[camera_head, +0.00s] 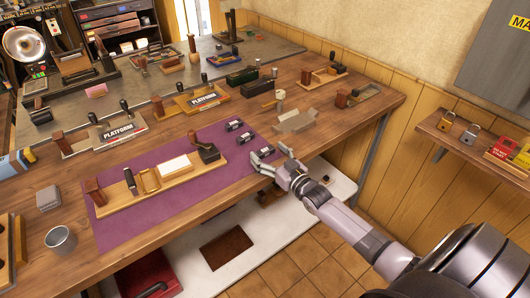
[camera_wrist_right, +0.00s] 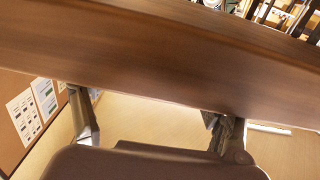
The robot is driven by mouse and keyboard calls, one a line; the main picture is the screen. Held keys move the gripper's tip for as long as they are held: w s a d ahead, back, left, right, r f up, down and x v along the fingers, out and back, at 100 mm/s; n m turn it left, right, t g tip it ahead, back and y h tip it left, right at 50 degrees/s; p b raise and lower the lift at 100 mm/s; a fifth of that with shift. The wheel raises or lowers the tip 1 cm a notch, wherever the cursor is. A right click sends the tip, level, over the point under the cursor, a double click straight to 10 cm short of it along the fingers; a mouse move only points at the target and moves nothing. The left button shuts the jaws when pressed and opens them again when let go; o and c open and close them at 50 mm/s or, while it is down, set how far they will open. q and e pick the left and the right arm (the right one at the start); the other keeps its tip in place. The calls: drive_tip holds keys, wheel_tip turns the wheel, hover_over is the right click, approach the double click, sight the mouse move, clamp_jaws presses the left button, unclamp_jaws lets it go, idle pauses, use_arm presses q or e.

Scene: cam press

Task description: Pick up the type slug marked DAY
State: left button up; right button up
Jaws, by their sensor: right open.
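Several small black type slugs with pale marks lie in a short row on the purple mat (camera_head: 130,228). The far one (camera_head: 234,125), the middle one (camera_head: 240,131) and the near one (camera_head: 246,138) show in the head view. Their lettering is too small to read, so I cannot tell which is DAY. My right gripper (camera_head: 268,156) is open and empty at the table's front edge, just nearer than the slugs and apart from them. In the right wrist view its fingers (camera_wrist_right: 155,125) stand apart below the wooden table edge (camera_wrist_right: 160,55); no slug shows there. My left gripper is not in view.
A wooden tray (camera_head: 150,200) with a stamp, a white pad and a black-handled tool lies on the mat. Two PLATFORM signs (camera_head: 118,130) (camera_head: 205,101) stand behind. A grey bracket-like piece (camera_head: 296,121) lies right of the slugs. A metal cup (camera_head: 61,240) stands at front left.

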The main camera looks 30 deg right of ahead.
drive_tip(key=shift+c, duration=0.5)
drive_tip(key=shift+r, duration=0.1)
drive_tip(key=c, duration=1.4)
drive_tip(key=shift+c, duration=0.2)
